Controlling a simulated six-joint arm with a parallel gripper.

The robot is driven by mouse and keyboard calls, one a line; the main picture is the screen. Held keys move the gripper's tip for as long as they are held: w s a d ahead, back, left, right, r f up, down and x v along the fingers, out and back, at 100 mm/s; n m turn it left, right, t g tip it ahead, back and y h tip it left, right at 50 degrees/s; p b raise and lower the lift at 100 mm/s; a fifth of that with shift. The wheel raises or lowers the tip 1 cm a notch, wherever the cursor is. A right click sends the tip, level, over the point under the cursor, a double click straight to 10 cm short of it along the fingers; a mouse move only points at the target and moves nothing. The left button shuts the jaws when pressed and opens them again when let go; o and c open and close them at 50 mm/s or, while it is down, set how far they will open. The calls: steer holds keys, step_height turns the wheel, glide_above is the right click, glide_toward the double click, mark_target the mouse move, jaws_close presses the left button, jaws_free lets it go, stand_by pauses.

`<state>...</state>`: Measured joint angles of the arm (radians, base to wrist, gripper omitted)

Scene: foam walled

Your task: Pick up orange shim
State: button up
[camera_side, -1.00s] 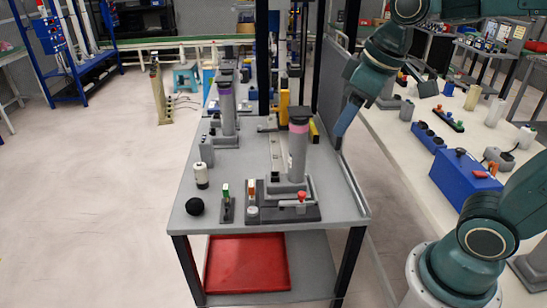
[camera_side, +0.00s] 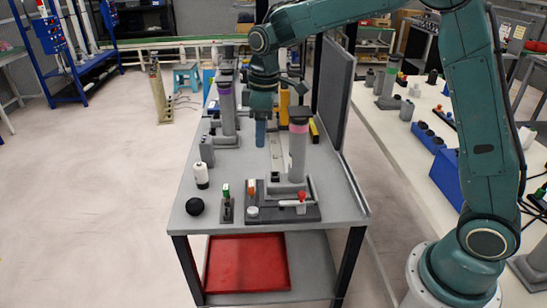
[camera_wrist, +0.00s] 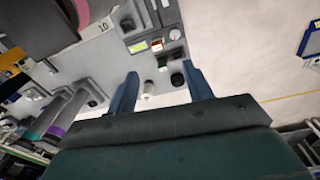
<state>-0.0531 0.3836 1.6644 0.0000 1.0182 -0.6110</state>
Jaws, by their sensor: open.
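The orange shim (camera_side: 251,186) stands upright in the grey fixture (camera_side: 310,213) at the front of the grey table, behind a white round cap. In the wrist view, the small orange patch (camera_wrist: 157,42) beyond my fingers looks like the same shim. My gripper (camera_side: 260,140) points down above the table, behind the shim and apart from it. In the wrist view my gripper (camera_wrist: 160,78) shows two blue fingers spread wide, with nothing held between them.
A green-topped piece (camera_side: 225,190) stands left of the shim. A black ball (camera_side: 195,206) and a white bottle (camera_side: 201,175) are further left. A tall grey cylinder with a pink band (camera_side: 298,150) rises behind the fixture. A grey panel (camera_side: 334,92) borders the table's right side.

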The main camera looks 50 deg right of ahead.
steer(key=n, duration=0.1)
glide_above(251, 184)
step_height(251, 184, down, 6)
steer(key=shift+a+r+g, duration=0.1)
steer(key=shift+r+g, duration=0.05)
steer(key=shift+g, duration=0.25)
steer(key=shift+f, duration=6.9)
steer(key=c, duration=1.1)
